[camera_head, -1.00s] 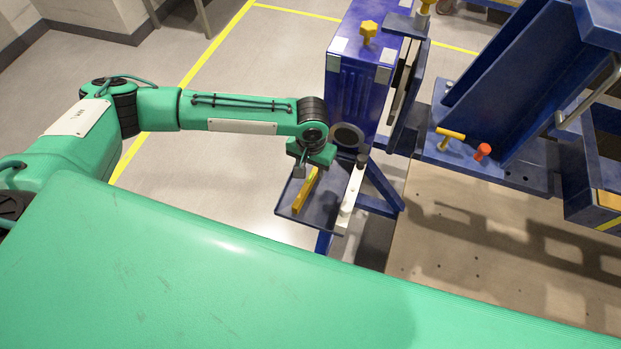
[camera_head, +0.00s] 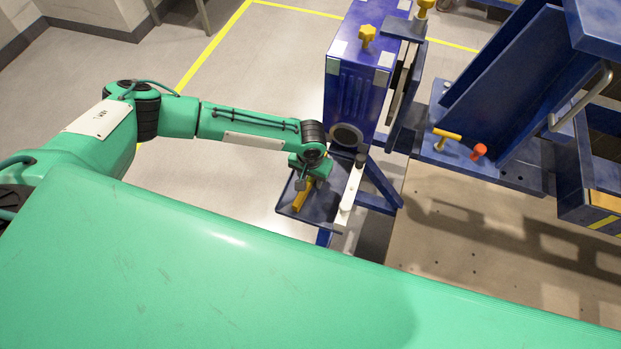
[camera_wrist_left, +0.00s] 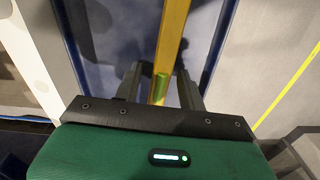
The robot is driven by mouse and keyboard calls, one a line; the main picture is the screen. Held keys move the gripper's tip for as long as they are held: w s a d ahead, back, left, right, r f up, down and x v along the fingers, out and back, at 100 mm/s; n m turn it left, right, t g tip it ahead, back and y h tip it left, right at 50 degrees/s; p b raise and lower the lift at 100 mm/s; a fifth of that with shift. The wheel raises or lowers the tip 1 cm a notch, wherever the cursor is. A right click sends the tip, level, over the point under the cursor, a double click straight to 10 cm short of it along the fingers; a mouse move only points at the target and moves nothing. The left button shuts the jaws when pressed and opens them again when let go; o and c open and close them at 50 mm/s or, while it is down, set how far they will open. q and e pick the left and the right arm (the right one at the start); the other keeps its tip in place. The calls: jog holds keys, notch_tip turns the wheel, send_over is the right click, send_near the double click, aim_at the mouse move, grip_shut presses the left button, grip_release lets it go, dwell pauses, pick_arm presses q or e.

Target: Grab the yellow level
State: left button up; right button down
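The yellow level (camera_head: 302,202) lies on a small blue tray (camera_head: 325,208) on the blue stand. My left gripper (camera_head: 301,185) is right over the level and hides part of it. In the left wrist view the level (camera_wrist_left: 173,38) runs away from me as a long yellow bar with a green vial part near its close end. The fingers of my left gripper (camera_wrist_left: 160,86) are open, one on each side of the bar in the picture. I cannot tell how far above the level the fingertips are. My right gripper is not in view.
A white bar (camera_head: 351,187) stands close to the right of the tray. Behind it is a blue box (camera_head: 355,90) with a yellow star knob (camera_head: 367,36). A yellow T-handle (camera_head: 447,134) and a red knob (camera_head: 479,151) are farther right. Bare floor lies left of the stand.

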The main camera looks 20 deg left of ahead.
pick_arm(q)
grip_shut()
jog(key=shift+r, duration=0.1)
